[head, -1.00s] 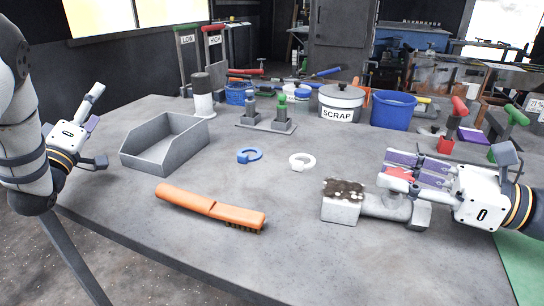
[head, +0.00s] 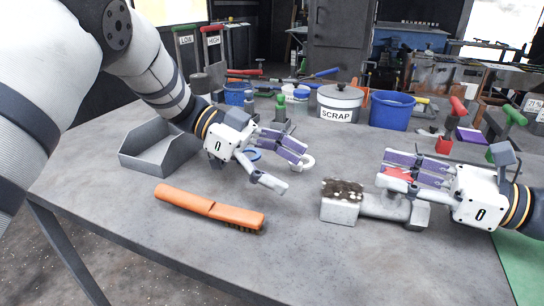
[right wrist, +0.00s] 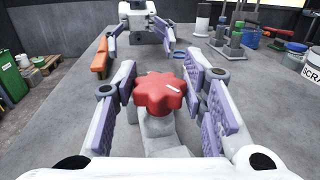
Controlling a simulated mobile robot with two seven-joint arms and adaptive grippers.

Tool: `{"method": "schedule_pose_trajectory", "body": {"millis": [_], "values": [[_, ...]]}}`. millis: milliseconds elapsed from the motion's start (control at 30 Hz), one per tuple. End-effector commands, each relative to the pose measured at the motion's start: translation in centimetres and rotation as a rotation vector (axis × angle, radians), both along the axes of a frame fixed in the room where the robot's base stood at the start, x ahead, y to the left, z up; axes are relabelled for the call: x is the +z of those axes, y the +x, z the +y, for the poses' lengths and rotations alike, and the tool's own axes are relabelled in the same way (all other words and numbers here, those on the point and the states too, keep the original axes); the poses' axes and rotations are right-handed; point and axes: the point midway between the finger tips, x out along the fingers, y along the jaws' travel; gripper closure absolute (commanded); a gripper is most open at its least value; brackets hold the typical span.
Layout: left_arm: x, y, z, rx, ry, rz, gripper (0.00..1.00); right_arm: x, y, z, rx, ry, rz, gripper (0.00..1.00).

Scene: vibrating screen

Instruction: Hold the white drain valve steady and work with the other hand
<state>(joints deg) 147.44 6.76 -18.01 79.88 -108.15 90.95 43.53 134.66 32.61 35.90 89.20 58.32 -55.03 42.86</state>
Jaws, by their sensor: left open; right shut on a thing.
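The white drain valve (head: 340,212) lies on the table at centre right, with a dark speckled crust on its block end. Its red knob (right wrist: 160,93) sits between the purple finger pads in the right wrist view. My right gripper (head: 389,171) is shut on the valve from the right. My left gripper (head: 291,169) is open and empty above the table, left of the valve and apart from it. It also shows at the top of the right wrist view (right wrist: 146,38). An orange-handled brush (head: 208,207) lies below and left of my left gripper.
A grey open bin (head: 158,148) stands at left. A SCRAP pot (head: 340,103) and blue bucket (head: 391,111) stand at the back. The front middle of the table is clear.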

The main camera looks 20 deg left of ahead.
Motion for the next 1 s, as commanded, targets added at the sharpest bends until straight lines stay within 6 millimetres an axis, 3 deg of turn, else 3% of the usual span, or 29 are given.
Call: {"method": "schedule_pose_trajectory", "body": {"millis": [200,333,500,733,767,1000], "values": [[-2.0,0.2,-5.0,-0.001,-0.002,0.003,0.2,-0.1,0.0,0.0,0.001,-0.001,0.001,0.71],[-2.9,0.3,-7.1,0.0,-0.003,0.002,0.2,-0.1,0.0,0.0,0.001,-0.001,0.001,0.71],[-3.5,0.4,-8.4,0.002,-0.003,0.001,0.2,-0.1,0.0,0.0,0.001,-0.001,0.001,0.71],[-3.5,0.4,-8.5,0.003,-0.003,0.002,0.2,-0.1,0.0,0.0,0.001,-0.001,0.001,0.71],[-3.5,0.4,-8.5,0.003,-0.003,0.002,0.22,-0.1,0.0,0.0,0.001,-0.001,0.001,0.71],[-3.5,0.4,-8.5,0.003,-0.003,0.002,0.77,-0.1,0.0,0.0,0.002,-0.001,0.001,0.71]]}}
